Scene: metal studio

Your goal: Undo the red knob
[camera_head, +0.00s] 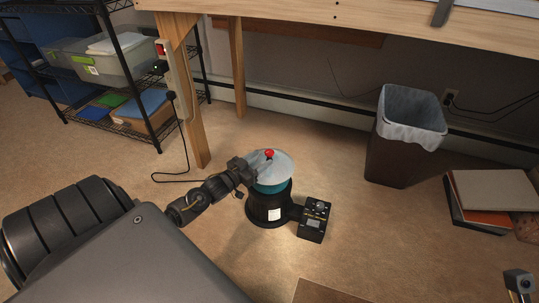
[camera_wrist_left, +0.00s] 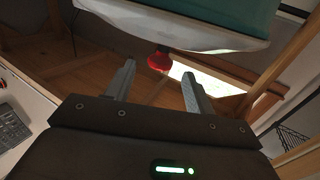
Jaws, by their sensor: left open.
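The red knob (camera_head: 269,153) sits on top of the pale round lid (camera_head: 277,167) of a black and teal drum-like machine (camera_head: 266,207) on the floor. In the left wrist view the red knob (camera_wrist_left: 159,61) shows close ahead, just beyond the fingertips and roughly between them. My left gripper (camera_head: 252,166) is at the left edge of the lid, close to the knob. In the left wrist view its two fingers (camera_wrist_left: 158,75) stand apart with nothing between them.
A black control box (camera_head: 314,219) is joined to the machine's right side. A wooden workbench (camera_head: 400,35) hangs over the back, with legs behind the machine. A lined bin (camera_head: 400,150) and boxes (camera_head: 490,200) stand at right, wire shelving (camera_head: 120,80) at left.

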